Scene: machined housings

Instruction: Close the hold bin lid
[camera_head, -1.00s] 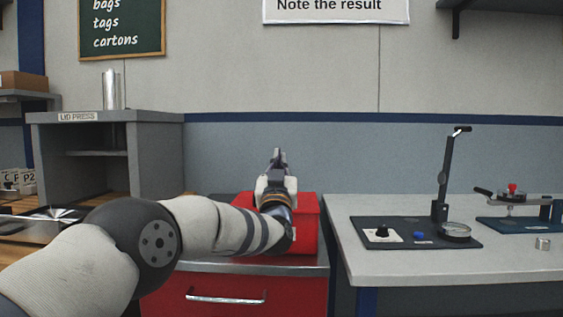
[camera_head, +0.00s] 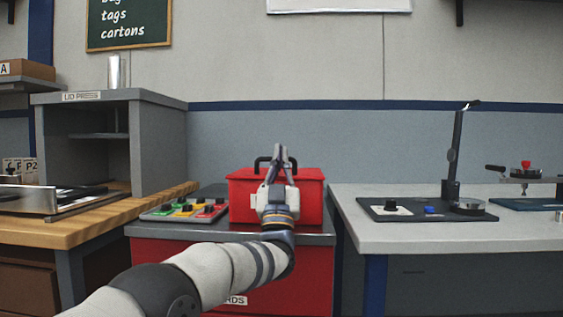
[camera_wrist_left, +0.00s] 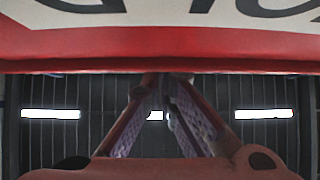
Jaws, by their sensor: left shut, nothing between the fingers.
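The red hold bin (camera_head: 311,207) stands on a grey-topped red cabinet. Its red lid (camera_head: 306,174) appears to lie flat across the top, with a dark handle (camera_head: 262,162) standing up on it. My left gripper (camera_head: 279,148) is shut and empty. It points upward in front of the bin and overlaps the lid and part of the front wall in the head view; contact cannot be told. In the left wrist view, the shut fingers (camera_wrist_left: 164,82) point up beneath a red surface with a white lettered label (camera_wrist_left: 160,12). My right gripper is not in view.
A tray of coloured pieces (camera_head: 184,210) lies left of the bin. A grey lid press cabinet (camera_head: 160,145) stands farther left on a wooden bench. The pale table (camera_head: 400,235) at right holds a dark fixture (camera_head: 380,215).

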